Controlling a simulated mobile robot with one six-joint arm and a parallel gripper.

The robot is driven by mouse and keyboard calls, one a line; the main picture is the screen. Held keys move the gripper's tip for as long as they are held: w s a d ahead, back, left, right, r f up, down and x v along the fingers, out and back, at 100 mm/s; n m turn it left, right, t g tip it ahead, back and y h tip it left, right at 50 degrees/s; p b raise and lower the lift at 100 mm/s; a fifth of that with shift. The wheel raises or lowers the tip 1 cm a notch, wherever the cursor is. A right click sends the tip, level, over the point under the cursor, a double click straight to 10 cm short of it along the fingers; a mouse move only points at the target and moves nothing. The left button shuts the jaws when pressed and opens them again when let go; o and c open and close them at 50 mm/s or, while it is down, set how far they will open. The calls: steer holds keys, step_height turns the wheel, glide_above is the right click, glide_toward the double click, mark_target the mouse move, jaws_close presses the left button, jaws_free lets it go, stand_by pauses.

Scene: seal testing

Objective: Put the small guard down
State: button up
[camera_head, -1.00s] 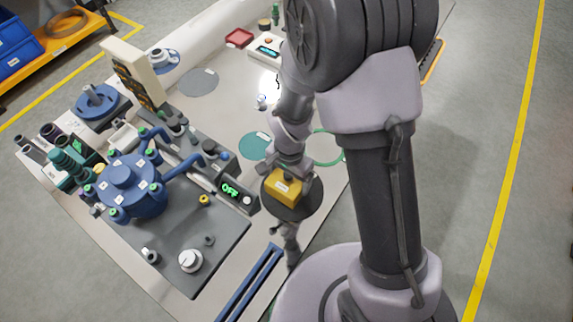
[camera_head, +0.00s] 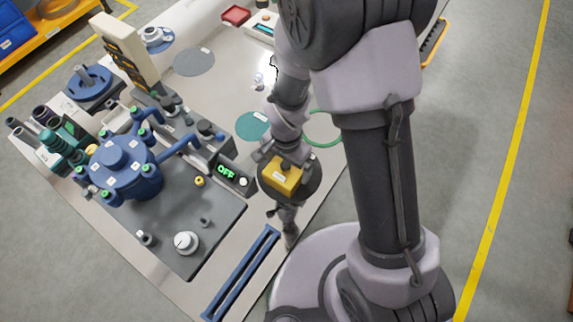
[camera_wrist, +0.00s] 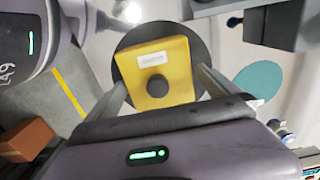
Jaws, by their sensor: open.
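The small guard is a yellow block (camera_head: 281,177) with a dark round knob on top and a white label. It lies on a dark round disc (camera_head: 308,183) at the front edge of the table. In the wrist view, the guard (camera_wrist: 180,58) sits on the disc (camera_wrist: 202,54) and appears level. My gripper (camera_wrist: 160,78) is open, with one finger at each side of the guard's near part. I cannot tell whether either finger touches it. The guard's underside is hidden.
A blue slotted rail (camera_head: 240,276) lies in front of the guard. A grey base plate (camera_head: 205,225) with a blue fixture (camera_head: 122,170) stands to the left. A teal disc (camera_head: 252,126) and a green ring (camera_head: 322,128) mark the table behind. The table edge is close at right.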

step_height(320, 180, up, 10)
steer(key=p, duration=0.4)
steer(key=shift+r, duration=0.25)
steer(key=d+r+t+y, duration=0.1)
steer(key=d+r+t, duration=0.15)
steer(key=r, duration=0.95)
steer(key=s+d+r+n+t+y, duration=0.1)
steer(key=s+d+r+n+t, duration=0.2)
steer(key=s+r, duration=0.7)
step_height(320, 180, up, 3)
steer(key=shift+s+d+f, duration=0.15)
steer(key=shift+s+d, duration=0.05)
steer(key=shift+d, duration=0.9)
